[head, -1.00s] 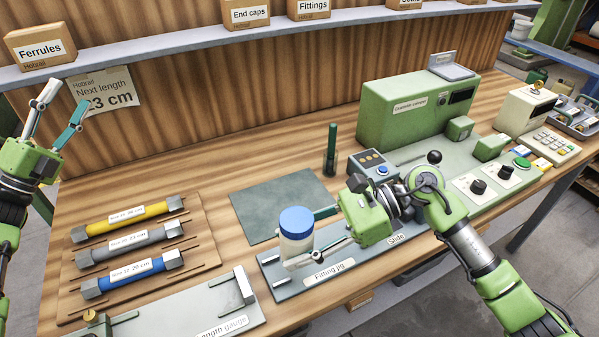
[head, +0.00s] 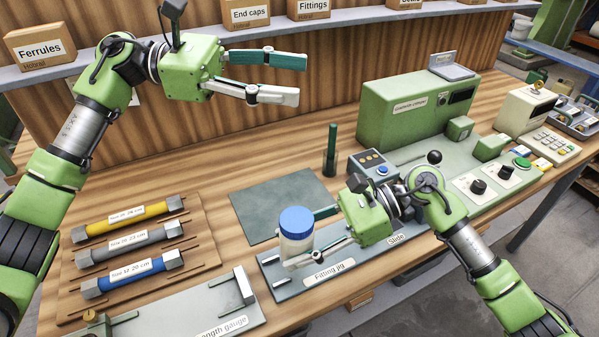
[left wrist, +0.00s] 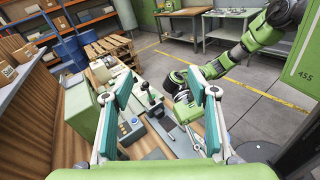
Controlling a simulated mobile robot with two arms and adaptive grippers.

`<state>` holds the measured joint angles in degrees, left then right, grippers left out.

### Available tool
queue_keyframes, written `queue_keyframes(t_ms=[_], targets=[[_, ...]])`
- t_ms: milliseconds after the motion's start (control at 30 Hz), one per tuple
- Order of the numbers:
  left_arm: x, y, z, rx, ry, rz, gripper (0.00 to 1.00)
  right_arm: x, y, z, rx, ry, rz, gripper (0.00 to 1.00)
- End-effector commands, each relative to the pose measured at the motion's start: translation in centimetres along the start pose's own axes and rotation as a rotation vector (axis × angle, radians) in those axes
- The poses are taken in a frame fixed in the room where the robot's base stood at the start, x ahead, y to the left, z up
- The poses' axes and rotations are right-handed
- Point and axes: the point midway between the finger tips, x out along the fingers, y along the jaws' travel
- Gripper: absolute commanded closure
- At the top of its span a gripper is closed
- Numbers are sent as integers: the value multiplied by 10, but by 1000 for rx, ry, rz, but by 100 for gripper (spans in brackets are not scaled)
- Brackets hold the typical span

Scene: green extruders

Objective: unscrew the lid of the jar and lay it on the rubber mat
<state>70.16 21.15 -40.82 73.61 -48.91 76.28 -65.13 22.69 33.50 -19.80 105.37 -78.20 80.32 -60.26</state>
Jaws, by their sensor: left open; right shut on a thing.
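The jar (head: 296,249) is a pale, see-through container with a blue lid (head: 297,221) on top. It stands upright over the fitting jig plate. My right gripper (head: 312,240) is shut on the jar's body from the right, below the lid. My left gripper (head: 297,79) is open and empty, high above the bench, with its fingers pointing right in the head view. Its fingers frame the bench in the left wrist view (left wrist: 160,95). The rubber mat (head: 280,202) is a dark green sheet lying bare on the bench behind the jar.
A dark green upright marker-like stick (head: 331,150) stands right of the mat. A rack with yellow, grey and blue bars (head: 130,265) lies at the left. The length gauge (head: 185,312) is in front. A green crimper box (head: 415,108) stands at the back right. A shelf (head: 200,65) carries labelled boxes.

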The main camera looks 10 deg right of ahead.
Motion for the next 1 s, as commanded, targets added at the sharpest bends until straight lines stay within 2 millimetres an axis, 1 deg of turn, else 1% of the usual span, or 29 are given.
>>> queue_keyframes(t_ms=[33, 100, 167, 200, 267, 333, 400, 500, 600, 767, 867, 1000], targets=[[23, -14, 2, 89, 80, -70, 47, 0, 0, 1, -1, -2, -1, 100], [50, -36, -5, 226, 206, -180, 47, 0, 0, 1, -1, -2, -1, 100], [69, -55, -15, 357, 331, -292, 47, 0, 0, 1, -1, -2, -1, 100], [78, -67, -24, 443, 416, -370, 47, 0, 0, 1, -1, -2, -1, 100], [85, -82, -38, 564, 540, -488, 47, 0, 0, 1, -1, -2, -1, 100], [86, -94, -54, 688, 678, -622, 47, 0, 0, 1, -1, -2, -1, 100], [80, -102, -67, 789, 802, -749, 47, 0, 0, 1, -1, -2, -1, 100], [66, -106, -80, 891, 948, -901, 47, 0, 0, 1, -1, -2, -1, 100], [53, -107, -86, 949, 1049, -1010, 47, 0, 0, 1, -1, -2, -1, 100], [43, -106, -92, 983, 1120, -1091, 47, 0, 0, 1, -1, -2, -1, 100], [42, -108, -101, 985, 1126, -1100, 47, 0, 0, 1, -1, -2, -1, 100], [45, -112, -122, 984, 1122, -1100, 47, 0, 0, 1, -1, -2, -1, 100]])
